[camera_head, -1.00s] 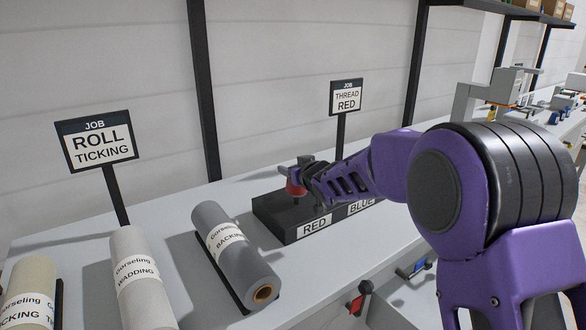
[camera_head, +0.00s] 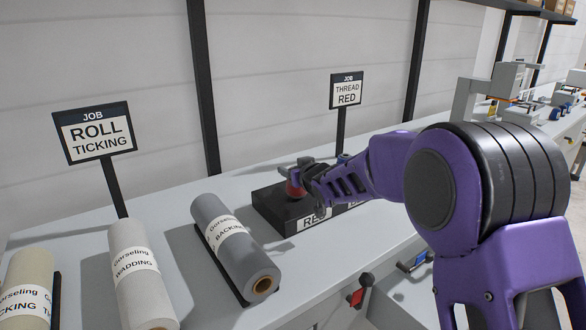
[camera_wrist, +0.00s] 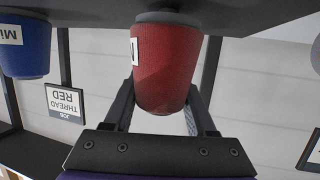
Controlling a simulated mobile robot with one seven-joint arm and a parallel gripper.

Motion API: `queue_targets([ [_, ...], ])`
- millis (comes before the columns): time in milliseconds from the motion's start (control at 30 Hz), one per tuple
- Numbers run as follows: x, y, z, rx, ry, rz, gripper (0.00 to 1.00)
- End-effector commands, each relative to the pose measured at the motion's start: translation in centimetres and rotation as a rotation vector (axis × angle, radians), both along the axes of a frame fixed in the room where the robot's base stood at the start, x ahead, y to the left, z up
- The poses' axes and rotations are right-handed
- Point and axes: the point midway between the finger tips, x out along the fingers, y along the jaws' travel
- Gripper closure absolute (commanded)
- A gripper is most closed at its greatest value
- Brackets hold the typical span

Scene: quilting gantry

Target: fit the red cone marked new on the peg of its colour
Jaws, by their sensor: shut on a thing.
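The red cone (camera_head: 294,188) is between the fingers of my gripper (camera_head: 306,184), over the red end of the dark peg block (camera_head: 268,206). In the wrist view, which is upside down, the red cone (camera_wrist: 163,65) fills the space between the fingers of my gripper (camera_wrist: 163,98). Its wide end is close against the dark block (camera_wrist: 235,14). A white label shows only at its edge, so I cannot read it. No peg shows under the cone, and I cannot tell whether it is fully seated. A blue cone (camera_wrist: 25,45) is beside it on the block.
A sign reading THREAD RED (camera_head: 347,91) stands behind the block. A grey backing roll (camera_head: 235,245) lies left of it, then a wadding roll (camera_head: 140,275) and a ticking roll (camera_head: 27,290). A ROLL TICKING sign (camera_head: 95,132) stands behind them. Bare bench top lies before the block.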

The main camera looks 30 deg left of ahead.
Motion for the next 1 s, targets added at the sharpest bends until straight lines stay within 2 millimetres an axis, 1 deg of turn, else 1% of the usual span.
queue_targets([
  [300,0.0,0.0,-0.8,0.000,0.000,0.000,1.00],
  [333,0.0,0.0,-0.7,0.001,-0.001,0.000,0.38],
  [500,0.0,0.0,-0.7,0.000,0.000,0.000,0.08],
  [833,-0.1,-0.1,-0.7,-0.001,0.001,0.000,0.08],
  [933,-0.5,-0.7,-0.4,0.000,0.001,-0.001,0.08],
  [1000,-1.1,-1.4,-0.1,0.000,0.000,-0.001,0.08],
])
